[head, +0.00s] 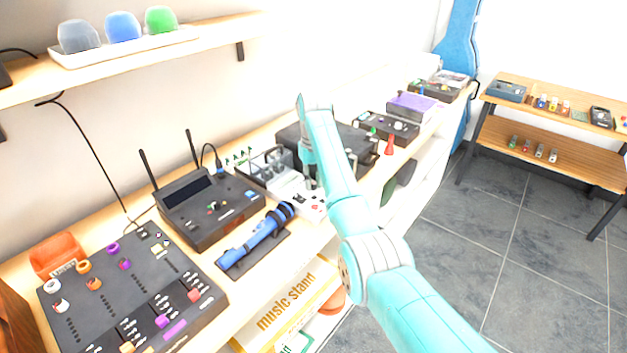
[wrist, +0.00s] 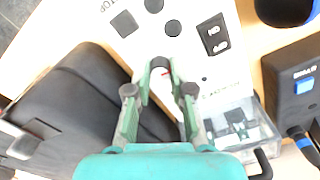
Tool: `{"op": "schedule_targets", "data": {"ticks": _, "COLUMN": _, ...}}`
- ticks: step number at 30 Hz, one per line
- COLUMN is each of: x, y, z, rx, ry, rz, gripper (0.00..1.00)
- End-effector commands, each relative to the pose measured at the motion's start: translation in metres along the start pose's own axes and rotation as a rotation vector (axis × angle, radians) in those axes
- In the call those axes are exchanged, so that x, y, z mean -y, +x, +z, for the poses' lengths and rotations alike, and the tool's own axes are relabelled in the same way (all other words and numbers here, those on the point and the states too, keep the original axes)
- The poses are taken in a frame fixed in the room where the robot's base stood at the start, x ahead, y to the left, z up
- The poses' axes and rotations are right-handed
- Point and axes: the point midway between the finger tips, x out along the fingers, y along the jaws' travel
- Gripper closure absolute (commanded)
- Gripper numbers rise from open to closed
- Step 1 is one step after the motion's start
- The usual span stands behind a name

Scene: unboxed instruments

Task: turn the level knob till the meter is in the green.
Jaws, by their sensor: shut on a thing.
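The white instrument (head: 312,210) stands on the long bench beneath my gripper (head: 312,182). In the wrist view its white panel (wrist: 205,75) carries dark round and square buttons and a black rocker switch (wrist: 214,34). A white patch with a thin red mark shows between the fingers. I cannot tell whether this is the meter, and no needle against a green band is readable.
A black case (wrist: 85,90) stands close on the left in the wrist view. A clear box (wrist: 240,125) and a dark unit with a blue switch (wrist: 303,84) are on the right. In the head view a blue torch-like tool (head: 255,240) and a router-like box (head: 210,208) lie nearby.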

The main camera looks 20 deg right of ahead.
Motion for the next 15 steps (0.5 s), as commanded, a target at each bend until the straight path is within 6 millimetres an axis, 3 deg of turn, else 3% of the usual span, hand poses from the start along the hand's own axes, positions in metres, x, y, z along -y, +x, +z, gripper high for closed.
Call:
{"op": "schedule_targets", "data": {"ticks": 1, "x": -0.0001, "y": 0.0004, "z": 0.0002, "rx": 0.001, "ry": 0.0, "rz": 0.0, "gripper": 1.0}}
{"op": "schedule_targets", "data": {"ticks": 2, "x": -0.0001, "y": 0.0004, "z": 0.0002, "rx": 0.001, "ry": 0.0, "rz": 0.0, "gripper": 0.76}}
{"op": "schedule_targets", "data": {"ticks": 5, "x": -0.0001, "y": 0.0004, "z": 0.0002, "rx": 0.001, "ry": 0.0, "rz": 0.0, "gripper": 0.53}}
{"op": "schedule_targets", "data": {"ticks": 15, "x": -0.0001, "y": 0.0001, "z": 0.0001, "rx": 0.0, "ry": -0.008, "rz": 0.0, "gripper": 0.53}}
